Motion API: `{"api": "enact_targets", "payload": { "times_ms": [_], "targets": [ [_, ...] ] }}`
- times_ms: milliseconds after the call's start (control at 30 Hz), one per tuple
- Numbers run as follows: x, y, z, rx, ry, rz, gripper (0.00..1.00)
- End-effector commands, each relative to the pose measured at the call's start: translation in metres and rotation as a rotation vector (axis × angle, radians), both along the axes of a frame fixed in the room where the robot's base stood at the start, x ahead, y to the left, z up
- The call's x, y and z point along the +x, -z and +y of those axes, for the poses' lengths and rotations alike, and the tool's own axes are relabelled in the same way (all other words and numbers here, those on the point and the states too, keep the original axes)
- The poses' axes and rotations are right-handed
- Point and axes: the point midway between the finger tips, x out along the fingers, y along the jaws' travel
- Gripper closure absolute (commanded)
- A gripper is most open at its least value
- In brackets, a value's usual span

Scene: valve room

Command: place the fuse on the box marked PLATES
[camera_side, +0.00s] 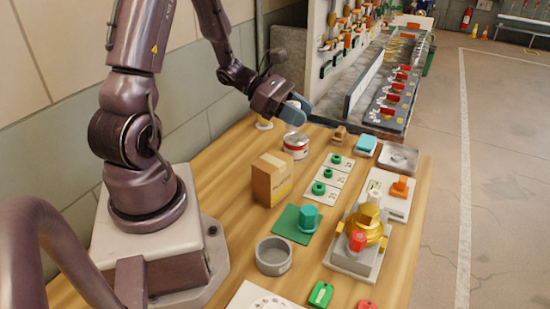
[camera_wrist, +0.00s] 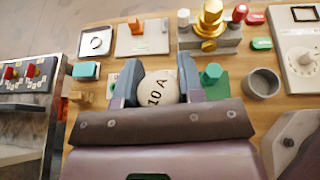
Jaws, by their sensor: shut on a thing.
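My gripper (camera_wrist: 158,82) is shut on the fuse (camera_wrist: 157,91), a cream round-ended piece marked "10 A", seen between the two blue-grey fingers in the wrist view. In the side view my gripper (camera_side: 296,110) is above the far part of the wooden table, behind the red-and-white can. I cannot make out the fuse clearly there, as the fingers cover it. A brown cardboard box (camera_side: 272,181) with a yellow mark stands upright on the table, nearer the camera than my gripper and apart from it. Its lettering is too small to read.
A red-and-white can (camera_side: 295,146) stands behind the box. White cards with green knobs (camera_side: 326,181), a green plate with a teal knob (camera_side: 307,219), a grey bowl (camera_side: 273,256) and a brass valve (camera_side: 365,224) stand right and front. A metal tray (camera_side: 398,158) lies far right.

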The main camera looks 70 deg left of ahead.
Motion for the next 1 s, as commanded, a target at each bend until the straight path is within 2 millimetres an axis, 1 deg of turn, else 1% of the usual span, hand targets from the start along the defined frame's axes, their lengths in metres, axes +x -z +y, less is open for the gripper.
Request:
{"api": "enact_targets", "payload": {
  "times_ms": [100,200,367,500,600,967,1000],
  "targets": [
    [0.0,0.02,0.0,-0.006,-0.001,0.005,0.89],
    [0.0,0.035,0.0,-0.004,-0.001,0.003,0.89],
    [0.0,0.05,0.0,-0.002,0.0,0.002,0.89],
    [0.0,0.069,0.0,-0.004,-0.001,0.003,0.89],
    [0.0,0.079,0.0,-0.002,0.0,0.003,0.89],
    [0.0,0.082,0.0,0.001,0.0,0.0,0.89],
    [0.0,0.082,0.0,0.001,0.0,0.0,0.56]
  ]
}}
